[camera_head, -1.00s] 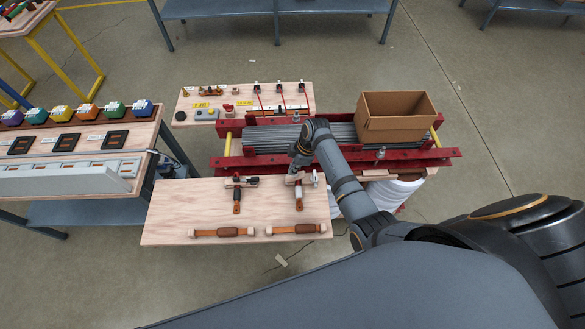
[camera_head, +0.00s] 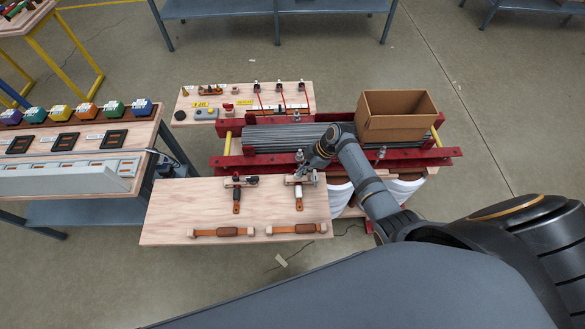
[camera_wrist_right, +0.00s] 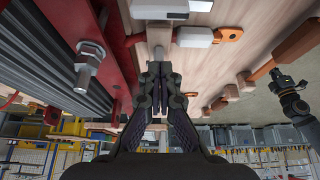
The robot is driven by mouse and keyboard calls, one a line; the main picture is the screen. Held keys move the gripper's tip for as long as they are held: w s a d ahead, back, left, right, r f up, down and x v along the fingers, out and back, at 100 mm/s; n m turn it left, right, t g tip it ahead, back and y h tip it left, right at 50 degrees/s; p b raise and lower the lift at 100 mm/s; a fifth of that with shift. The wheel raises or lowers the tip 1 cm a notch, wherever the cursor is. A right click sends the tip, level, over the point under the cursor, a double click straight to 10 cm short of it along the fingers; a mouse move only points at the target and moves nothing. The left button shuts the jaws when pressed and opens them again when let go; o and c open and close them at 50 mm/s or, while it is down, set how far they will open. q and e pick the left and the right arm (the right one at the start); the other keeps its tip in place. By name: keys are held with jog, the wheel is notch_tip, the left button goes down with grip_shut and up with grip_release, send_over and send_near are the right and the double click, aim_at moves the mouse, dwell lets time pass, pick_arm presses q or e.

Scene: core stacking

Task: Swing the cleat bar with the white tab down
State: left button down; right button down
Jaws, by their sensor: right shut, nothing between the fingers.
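Two levers with brown ends hang on the front wooden board: a left lever (camera_head: 236,199) and a right lever (camera_head: 299,197). Both point toward the near edge in the head view. In the right wrist view a white piece (camera_wrist_right: 195,38) with an orange-brown end lies just beyond the fingertips. My right gripper (camera_head: 309,166) is shut and empty, close above the right lever's upper mount; it also shows in the right wrist view (camera_wrist_right: 158,85). A dark arm part shows there at right; my left gripper's jaws cannot be made out.
Brown handles (camera_head: 222,232) are fixed along the board's near edge. Bolts (camera_wrist_right: 90,60) stick up from the frame close to my right gripper.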

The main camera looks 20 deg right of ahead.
jog(key=shift+s+d+f, duration=0.1)
jog(key=shift+d+f, duration=0.2)
dwell(0.5)
